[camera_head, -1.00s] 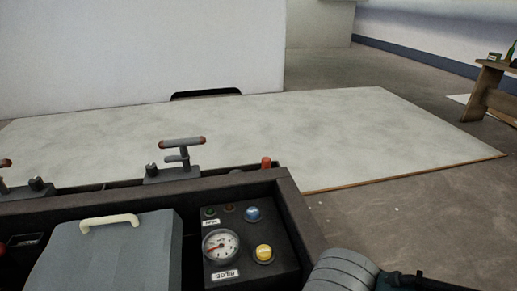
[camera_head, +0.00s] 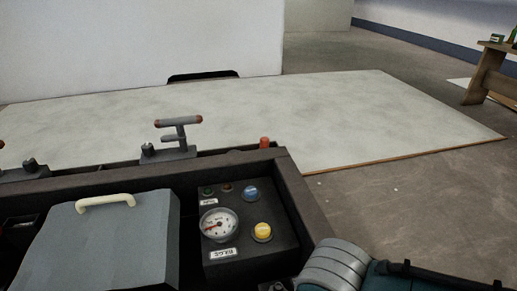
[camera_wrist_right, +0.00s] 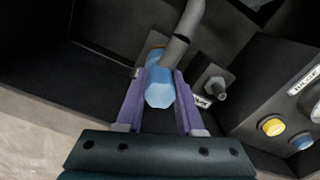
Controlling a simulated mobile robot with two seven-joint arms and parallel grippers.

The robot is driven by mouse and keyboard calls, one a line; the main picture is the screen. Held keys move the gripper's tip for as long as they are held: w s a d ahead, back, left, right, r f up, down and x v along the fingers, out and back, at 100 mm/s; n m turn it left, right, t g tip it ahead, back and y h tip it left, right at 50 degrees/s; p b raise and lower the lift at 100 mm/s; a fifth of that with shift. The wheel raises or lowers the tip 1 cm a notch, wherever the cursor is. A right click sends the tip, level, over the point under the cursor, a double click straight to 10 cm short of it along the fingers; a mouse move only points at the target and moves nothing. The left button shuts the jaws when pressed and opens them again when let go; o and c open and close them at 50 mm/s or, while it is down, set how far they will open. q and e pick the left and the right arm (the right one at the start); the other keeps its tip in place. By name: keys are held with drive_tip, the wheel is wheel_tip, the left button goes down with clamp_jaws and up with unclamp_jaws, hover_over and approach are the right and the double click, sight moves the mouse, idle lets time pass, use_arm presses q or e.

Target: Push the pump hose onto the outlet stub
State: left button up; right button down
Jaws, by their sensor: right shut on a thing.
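In the right wrist view, my right gripper (camera_wrist_right: 160,76) has its two purple fingers on either side of a light-blue cylindrical piece. This piece appears to be the cuff of the pump hose (camera_wrist_right: 188,22), whose grey tube rises from its far side toward the top edge. A short dark-grey stub (camera_wrist_right: 216,88), likely the outlet stub, stands on a grey plate to the right of the fingers, apart from the blue piece. The hose and stub cannot be made out in the head view. My left gripper is out of view.
A panel with a gauge (camera_head: 219,225), a blue knob (camera_head: 250,194) and a yellow knob (camera_head: 262,232) is right of a grey lid (camera_head: 110,240) with a pale handle. A dark rim (camera_head: 300,205) borders the box. A T-handled lever (camera_head: 177,135) stands behind it.

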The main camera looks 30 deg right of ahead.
drive_tip(key=shift+f+b, duration=0.6)
drive_tip(key=shift+f, duration=0.45)
drive_tip(key=shift+c, duration=2.3)
unclamp_jaws()
drive_tip(key=shift+r, duration=0.1)
wheel_tip(320, 180, up, 10)
drive_tip(key=p, duration=1)
drive_tip(key=s+d+r+n+t+p, duration=0.1)
drive_tip(key=r+n+p, duration=0.5)
drive_tip(key=r+p, duration=2.8)
drive_tip(key=s+d+r+n+t+p, duration=0.1)
drive_tip(key=r+n+p, duration=0.5)
drive_tip(key=r+p, duration=2.8)
drive_tip(key=s+d+r+n+t+p, duration=0.1)
drive_tip(key=s+r+n+p, duration=0.2)
drive_tip(key=r+p, duration=3.2)
wheel_tip(320, 180, up, 18)
drive_tip(key=n, duration=0.3)
drive_tip(key=shift+d+t, duration=0.25)
drive_tip(key=shift+t, duration=0.05)
drive_tip(key=shift+f, duration=0.15)
